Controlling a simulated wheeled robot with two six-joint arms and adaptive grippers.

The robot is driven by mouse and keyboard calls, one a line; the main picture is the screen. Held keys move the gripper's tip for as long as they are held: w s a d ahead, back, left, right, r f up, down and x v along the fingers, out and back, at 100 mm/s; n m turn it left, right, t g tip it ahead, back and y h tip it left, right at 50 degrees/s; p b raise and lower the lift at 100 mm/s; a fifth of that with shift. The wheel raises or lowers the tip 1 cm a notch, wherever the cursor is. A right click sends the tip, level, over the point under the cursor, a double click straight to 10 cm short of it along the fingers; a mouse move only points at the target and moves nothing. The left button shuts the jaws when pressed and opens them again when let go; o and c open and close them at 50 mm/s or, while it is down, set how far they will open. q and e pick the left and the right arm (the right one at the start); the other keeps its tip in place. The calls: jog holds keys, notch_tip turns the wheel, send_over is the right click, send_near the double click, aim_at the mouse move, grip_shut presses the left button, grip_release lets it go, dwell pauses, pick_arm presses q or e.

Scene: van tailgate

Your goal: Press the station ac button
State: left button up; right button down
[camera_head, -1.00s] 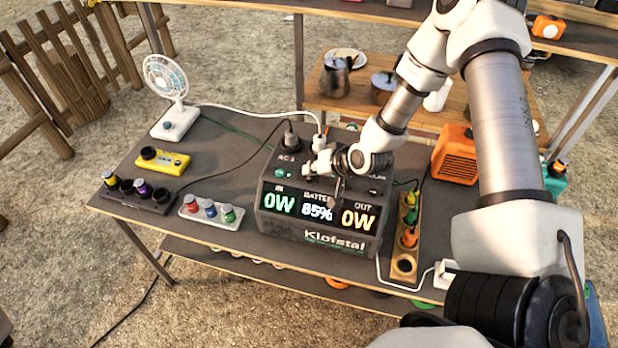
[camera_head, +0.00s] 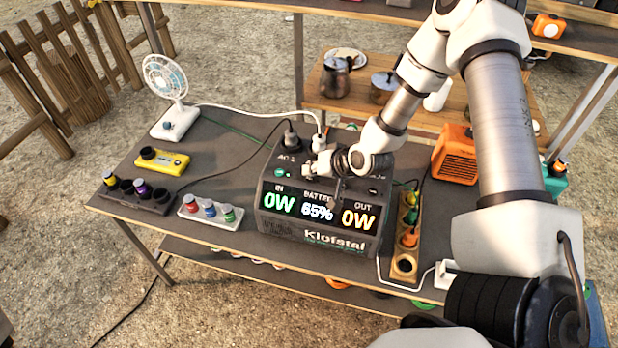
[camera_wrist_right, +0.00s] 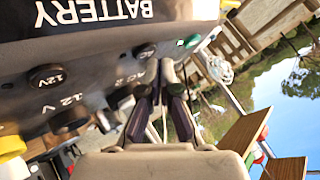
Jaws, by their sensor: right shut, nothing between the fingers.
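The black power station (camera_head: 318,245) stands at the middle of the table, its screen reading IN 0W, battery about 65% and OUT 0W. A small green-lit button (camera_head: 279,172) shows at its top left in the head view; the right wrist view shows the green light (camera_wrist_right: 191,41) too. My right gripper (camera_head: 338,188) is shut and empty, just over the station's upper panel. In the right wrist view its fingertips (camera_wrist_right: 161,68) are close to a dark round button (camera_wrist_right: 145,50); I cannot tell whether they touch it. The gripper hides part of the panel in the head view. My left gripper is out of view.
Plugs stand on the station's top, with a cable to the white fan (camera_head: 165,80). An orange box (camera_head: 455,153) is at the right.

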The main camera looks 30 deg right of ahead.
aim_at(311, 179)
jog(key=shift+f, duration=0.4)
dwell(0.4)
jog(key=shift+r+p, duration=0.35)
jog(key=shift+r, duration=0.3)
notch_tip(311, 179, up, 6)
jog(key=p, duration=0.5)
jog(key=shift+f, duration=0.1)
dwell(1.8)
